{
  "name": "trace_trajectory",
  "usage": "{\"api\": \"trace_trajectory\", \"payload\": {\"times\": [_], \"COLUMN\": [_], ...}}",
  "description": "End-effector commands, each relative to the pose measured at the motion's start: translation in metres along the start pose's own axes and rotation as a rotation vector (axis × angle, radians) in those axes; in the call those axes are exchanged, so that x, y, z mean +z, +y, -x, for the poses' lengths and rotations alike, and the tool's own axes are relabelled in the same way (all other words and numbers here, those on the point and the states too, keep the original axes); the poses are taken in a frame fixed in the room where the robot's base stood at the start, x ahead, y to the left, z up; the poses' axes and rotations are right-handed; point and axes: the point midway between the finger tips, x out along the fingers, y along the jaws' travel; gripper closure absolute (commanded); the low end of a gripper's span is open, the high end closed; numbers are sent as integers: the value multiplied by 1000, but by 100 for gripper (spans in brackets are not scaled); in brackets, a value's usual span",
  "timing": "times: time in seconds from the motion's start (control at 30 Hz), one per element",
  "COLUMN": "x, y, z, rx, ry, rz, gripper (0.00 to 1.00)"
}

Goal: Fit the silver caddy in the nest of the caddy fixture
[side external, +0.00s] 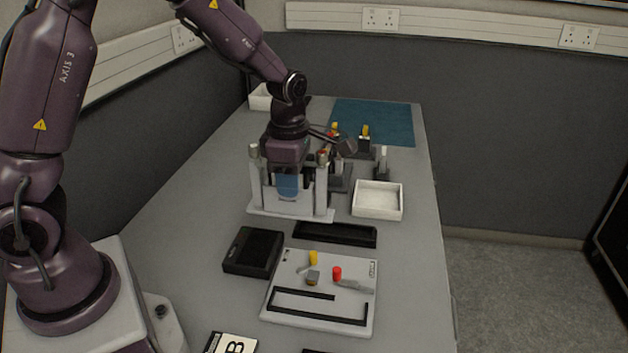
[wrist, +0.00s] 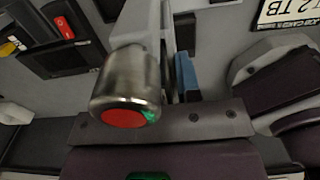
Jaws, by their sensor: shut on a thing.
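The caddy fixture (side external: 256,211) is a pale frame with a flat base plate and upright posts, in the middle of the table. A silver-grey panel (side external: 273,199), which I take for the silver caddy, stands upright between the posts. My gripper (side external: 288,178) points down between the posts and is shut at its top; the jaws are mostly hidden. A blue piece (side external: 289,189) shows just below my gripper and also in the wrist view (wrist: 186,74). In the wrist view a metal post (wrist: 128,82) with a red end stands close beside my gripper. The nest is hidden.
A white tray (side external: 377,201) stands right of the fixture. A black box (side external: 252,251), a black shallow tray (side external: 335,234) and a pale board (side external: 350,318) with small parts lie nearer. Dark holders with yellow and red tops (side external: 365,131) stand behind, before a blue mat (side external: 390,115).

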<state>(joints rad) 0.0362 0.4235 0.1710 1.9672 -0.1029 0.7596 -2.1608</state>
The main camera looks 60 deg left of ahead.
Motion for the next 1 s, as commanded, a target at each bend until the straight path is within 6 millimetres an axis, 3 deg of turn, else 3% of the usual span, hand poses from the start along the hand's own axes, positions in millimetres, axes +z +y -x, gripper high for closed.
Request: {"api": "trace_trajectory", "payload": {"times": [0.13,0.27,0.5,0.7,0.9,1.0], "x": [-8,-2,34,60,73,74], "y": [-11,-23,-68,-105,-119,-116], "z": [7,6,-17,-40,-53,-54], "rx": [3,2,0,1,3,3], "ry": [-2,-1,3,3,1,-1], "rz": [-3,-36,-154,-157,-89,-34], "gripper": [91,91,91,91,91,91]}}
